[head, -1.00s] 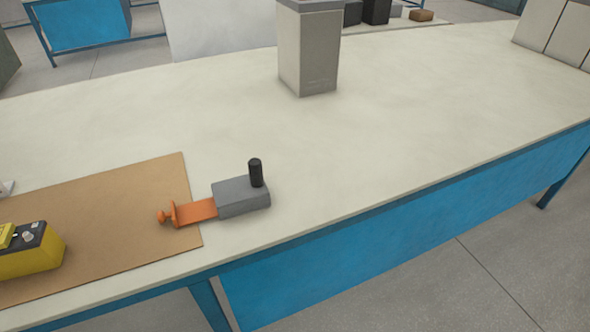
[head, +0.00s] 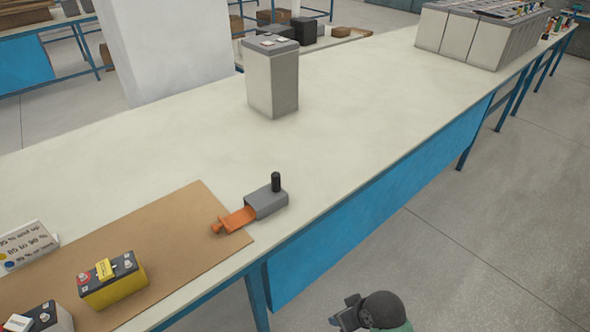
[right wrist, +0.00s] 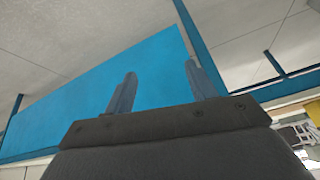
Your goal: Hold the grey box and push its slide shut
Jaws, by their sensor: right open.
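The grey box (head: 266,202) lies on the table near its front edge, beside the brown mat, with a black upright peg (head: 276,181) on top. Its orange slide (head: 238,218) sticks out of the box's left end and reaches over the mat, ending in a round knob (head: 216,228). My right gripper (right wrist: 158,85) is open and empty in the right wrist view, its fingers apart before the blue table panel. In the head view, part of my right arm shows at the bottom, off the table's front and well away from the box. My left gripper is not in view.
A yellow and black battery (head: 112,281) stands on the brown mat (head: 185,226), with another battery (head: 40,318) at the lower left and a small sign (head: 28,246). A tall grey battery (head: 272,78) stands farther back. The table right of the box is clear.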

